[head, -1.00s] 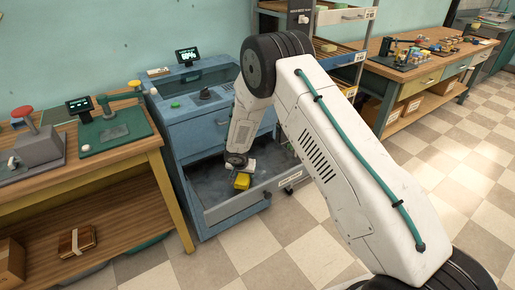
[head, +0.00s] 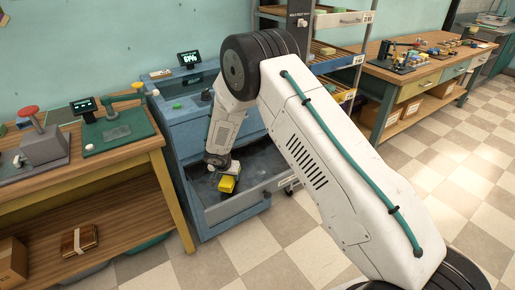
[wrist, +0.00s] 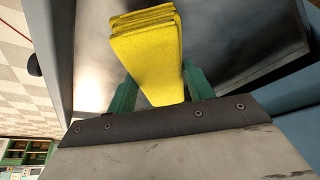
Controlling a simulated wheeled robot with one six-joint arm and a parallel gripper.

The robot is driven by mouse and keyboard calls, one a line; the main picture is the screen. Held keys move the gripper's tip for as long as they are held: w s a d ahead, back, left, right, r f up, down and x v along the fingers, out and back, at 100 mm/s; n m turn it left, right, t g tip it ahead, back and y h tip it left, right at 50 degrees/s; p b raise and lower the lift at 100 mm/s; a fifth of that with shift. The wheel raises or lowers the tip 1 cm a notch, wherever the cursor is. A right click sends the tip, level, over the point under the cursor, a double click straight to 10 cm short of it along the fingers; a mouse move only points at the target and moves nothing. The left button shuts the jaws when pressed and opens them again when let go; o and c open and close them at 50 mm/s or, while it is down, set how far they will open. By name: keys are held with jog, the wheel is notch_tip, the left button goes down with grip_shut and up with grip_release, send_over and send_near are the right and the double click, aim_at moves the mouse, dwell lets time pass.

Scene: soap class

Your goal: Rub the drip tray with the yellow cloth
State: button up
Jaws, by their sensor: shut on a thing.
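The yellow cloth (head: 227,184) is a folded pad held in my gripper (wrist: 160,88). In the wrist view the cloth (wrist: 146,52) sits between two green fingers, which are shut on it. The drip tray (head: 265,166) is the dark grey, open pull-out at the bottom of the blue machine. My gripper is over the tray's inside, near its front left part. The tray's dark metal floor also shows behind the cloth in the wrist view (wrist: 225,40). I cannot tell whether the cloth touches the floor.
The blue machine (head: 190,130) stands behind the tray, with a small lit screen (head: 189,58) on top. A wooden bench (head: 90,165) stands close on the left. A shelf rack (head: 335,62) stands to the right. Checkered floor lies open in front.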

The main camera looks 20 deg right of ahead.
jog(key=shift+r, duration=2.7)
